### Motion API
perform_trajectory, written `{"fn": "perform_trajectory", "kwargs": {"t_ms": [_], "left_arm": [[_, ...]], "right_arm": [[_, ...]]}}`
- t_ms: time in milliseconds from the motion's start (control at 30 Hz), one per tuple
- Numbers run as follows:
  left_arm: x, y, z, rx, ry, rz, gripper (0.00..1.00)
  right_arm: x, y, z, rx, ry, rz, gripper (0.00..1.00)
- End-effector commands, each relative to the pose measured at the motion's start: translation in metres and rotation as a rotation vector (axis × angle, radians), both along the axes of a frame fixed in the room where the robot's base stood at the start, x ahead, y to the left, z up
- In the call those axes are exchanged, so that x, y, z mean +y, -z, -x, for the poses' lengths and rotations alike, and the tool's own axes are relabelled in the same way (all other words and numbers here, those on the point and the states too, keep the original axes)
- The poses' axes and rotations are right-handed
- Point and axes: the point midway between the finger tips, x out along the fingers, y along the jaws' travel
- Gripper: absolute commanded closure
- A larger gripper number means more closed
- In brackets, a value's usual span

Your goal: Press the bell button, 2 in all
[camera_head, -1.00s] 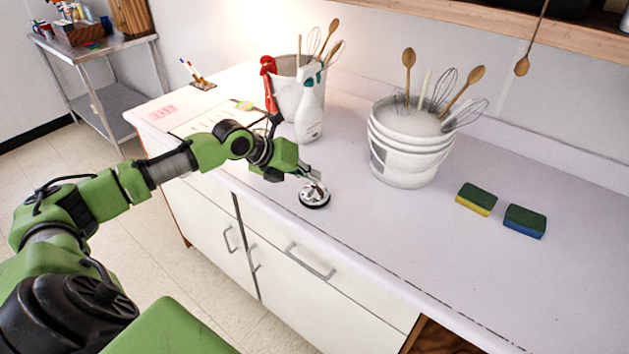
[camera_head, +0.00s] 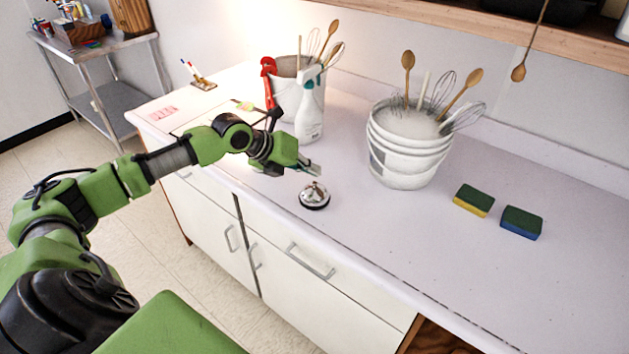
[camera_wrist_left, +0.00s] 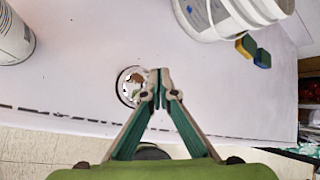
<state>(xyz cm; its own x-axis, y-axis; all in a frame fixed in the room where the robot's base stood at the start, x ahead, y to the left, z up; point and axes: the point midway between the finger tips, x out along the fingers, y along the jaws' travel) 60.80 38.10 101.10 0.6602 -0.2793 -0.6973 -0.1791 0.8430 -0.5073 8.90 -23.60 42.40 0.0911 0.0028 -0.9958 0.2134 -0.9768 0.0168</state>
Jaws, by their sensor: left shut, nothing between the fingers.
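The bell (camera_head: 314,196) is a silver dome on a dark base, standing on the white counter near its front edge. My left gripper (camera_head: 316,169) is shut and empty, its fingertips above the bell and apart from it, with a small gap showing in the head view. In the left wrist view the bell (camera_wrist_left: 131,86) lies just left of the closed fingertips (camera_wrist_left: 160,72), which cover part of its right side. The button on top is too small to make out clearly. My right gripper is not in view.
A white bucket of whisks and spoons (camera_head: 405,160) stands right of the bell. A spray bottle (camera_head: 309,115) and another utensil bucket (camera_head: 287,85) stand behind the gripper. Two sponges (camera_head: 473,200) (camera_head: 521,222) lie farther right. The counter between bell and sponges is clear.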

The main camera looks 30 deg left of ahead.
Motion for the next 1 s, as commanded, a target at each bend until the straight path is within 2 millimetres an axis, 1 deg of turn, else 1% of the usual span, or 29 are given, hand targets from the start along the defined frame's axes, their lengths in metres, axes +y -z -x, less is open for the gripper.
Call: {"fn": "perform_trajectory", "kwargs": {"t_ms": [33, 100, 300, 400, 1000], "left_arm": [[0.000, -0.010, 0.000, -0.001, -0.001, 0.000, 1.00], [0.000, -0.018, 0.000, -0.001, 0.000, -0.001, 1.00], [0.000, -0.038, 0.000, -0.001, 0.000, -0.001, 1.00], [0.000, -0.044, 0.000, -0.001, -0.001, 0.000, 1.00], [0.000, -0.043, 0.000, 0.000, 0.000, 0.000, 1.00]], "right_arm": [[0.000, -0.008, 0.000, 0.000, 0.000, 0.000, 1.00], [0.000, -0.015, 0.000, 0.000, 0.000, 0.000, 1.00], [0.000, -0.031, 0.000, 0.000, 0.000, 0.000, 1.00], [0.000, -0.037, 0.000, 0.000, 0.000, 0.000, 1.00], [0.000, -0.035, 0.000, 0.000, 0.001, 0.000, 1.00]]}}
